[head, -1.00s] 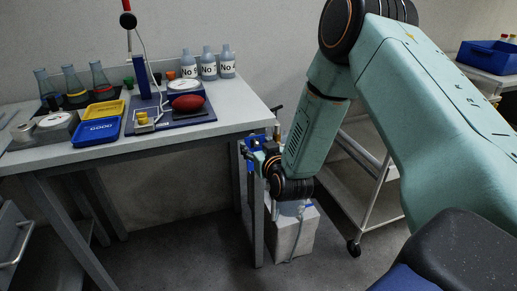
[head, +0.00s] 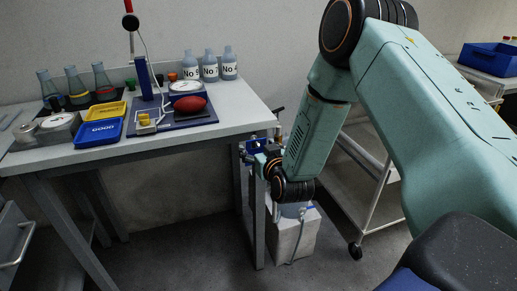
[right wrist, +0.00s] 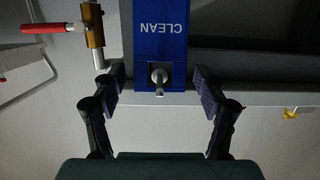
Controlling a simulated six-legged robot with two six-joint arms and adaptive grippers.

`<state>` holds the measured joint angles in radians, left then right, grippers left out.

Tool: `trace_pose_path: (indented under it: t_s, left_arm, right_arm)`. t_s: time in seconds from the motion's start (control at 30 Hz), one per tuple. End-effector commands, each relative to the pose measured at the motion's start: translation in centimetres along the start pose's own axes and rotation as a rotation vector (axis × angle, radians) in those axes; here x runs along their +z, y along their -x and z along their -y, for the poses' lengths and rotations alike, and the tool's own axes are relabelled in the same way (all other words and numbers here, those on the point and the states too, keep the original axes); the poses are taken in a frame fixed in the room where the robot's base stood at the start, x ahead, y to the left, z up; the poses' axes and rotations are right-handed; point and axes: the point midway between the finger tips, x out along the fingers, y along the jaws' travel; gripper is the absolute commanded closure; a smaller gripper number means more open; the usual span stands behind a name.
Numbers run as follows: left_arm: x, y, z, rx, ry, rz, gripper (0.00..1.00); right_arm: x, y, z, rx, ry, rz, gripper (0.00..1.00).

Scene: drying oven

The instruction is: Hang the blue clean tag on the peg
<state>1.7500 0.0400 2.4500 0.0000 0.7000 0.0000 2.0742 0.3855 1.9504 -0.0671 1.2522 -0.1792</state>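The blue tag (right wrist: 163,38) marked CLEAN, its lettering upside down in the right wrist view, is at the top middle of that view. A metal peg (right wrist: 159,76) shows at the hole in the tag's lower end, and the tag appears to be on it. My right gripper (right wrist: 160,82) is open, with one finger on each side of the tag and visible gaps between. In the head view my right gripper (head: 258,150) is beside the table's right end, with a small blue patch near it. My left gripper is not in view.
A red-handled valve (right wrist: 60,28) with a brass body is left of the tag. The table (head: 150,145) holds flasks, bottles, trays and a red oval object (head: 189,104). A white box (head: 293,240) stands on the floor below my gripper, with a wheeled cart (head: 362,190) to the right.

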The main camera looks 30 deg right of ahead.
Motion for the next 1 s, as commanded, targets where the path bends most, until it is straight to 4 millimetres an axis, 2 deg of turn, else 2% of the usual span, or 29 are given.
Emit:
trace_pose_path:
  t_s: [0.47, 0.57, 1.0]
  left_arm:
    - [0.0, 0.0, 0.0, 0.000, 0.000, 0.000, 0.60]
    - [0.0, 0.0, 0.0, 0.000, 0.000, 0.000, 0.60]
    - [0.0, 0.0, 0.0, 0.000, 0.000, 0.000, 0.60]
  right_arm:
    - [0.0, 0.5, 0.0, 0.000, -0.001, 0.001, 0.18]
    - [0.1, 1.7, -0.1, 0.001, -0.001, 0.003, 0.18]
    - [0.0, 9.5, 0.0, 0.001, -0.003, 0.002, 0.18]
